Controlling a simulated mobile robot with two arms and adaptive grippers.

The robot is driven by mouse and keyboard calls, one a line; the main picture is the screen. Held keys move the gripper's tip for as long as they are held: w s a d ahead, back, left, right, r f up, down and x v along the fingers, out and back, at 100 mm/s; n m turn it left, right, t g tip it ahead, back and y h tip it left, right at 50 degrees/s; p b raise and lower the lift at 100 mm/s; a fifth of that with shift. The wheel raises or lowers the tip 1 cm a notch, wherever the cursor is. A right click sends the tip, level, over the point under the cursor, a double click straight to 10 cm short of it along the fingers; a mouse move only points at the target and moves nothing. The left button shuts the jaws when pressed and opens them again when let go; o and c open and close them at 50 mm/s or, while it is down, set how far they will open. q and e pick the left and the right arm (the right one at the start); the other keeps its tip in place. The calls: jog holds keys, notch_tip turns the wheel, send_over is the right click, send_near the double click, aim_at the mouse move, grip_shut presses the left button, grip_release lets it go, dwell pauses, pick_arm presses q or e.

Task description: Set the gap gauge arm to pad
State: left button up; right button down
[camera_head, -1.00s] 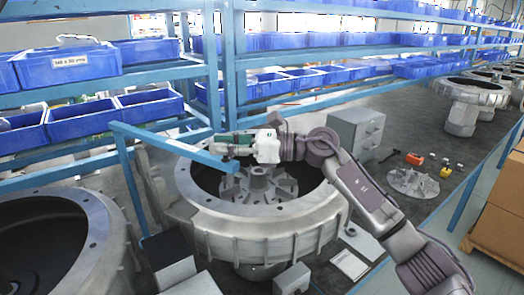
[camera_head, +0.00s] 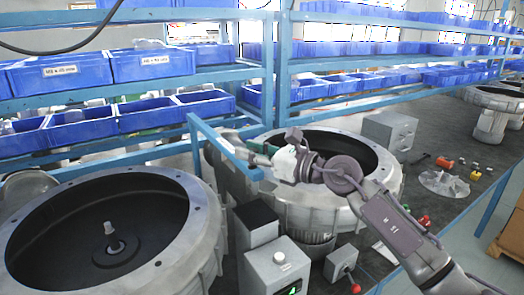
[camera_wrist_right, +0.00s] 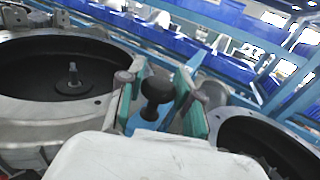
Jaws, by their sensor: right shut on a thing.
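The gap gauge arm looks to be the blue bar (camera_head: 222,145) that reaches from a blue post to the left side of the right-hand round housing (camera_head: 385,185). My right gripper (camera_head: 258,152) is at the bar's free end, above that housing's left rim. In the wrist view a black ball knob (camera_wrist_right: 157,88) on a blue piece (camera_wrist_right: 146,124) sits between the green finger pads, and my right gripper (camera_wrist_right: 158,98) is shut on it. I cannot tell which thing is the pad. My left gripper is out of view.
A second open housing (camera_head: 110,180) with a centre stud stands at left. A black-topped block (camera_head: 255,218) and a grey control box (camera_head: 280,268) stand in front between the housings. A blue rack with bins (camera_head: 155,65) rises behind. A finned disc (camera_head: 443,183) lies at right.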

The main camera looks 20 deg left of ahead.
jog(key=shift+w+d+r, duration=0.1)
jog(key=shift+w+r, duration=0.05)
jog(key=c, duration=0.8)
grip_release()
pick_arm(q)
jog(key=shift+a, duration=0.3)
pick_arm(e)
jog(key=shift+o, duration=0.3)
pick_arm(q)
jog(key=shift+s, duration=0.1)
pick_arm(e)
jog(key=v, duration=1.2)
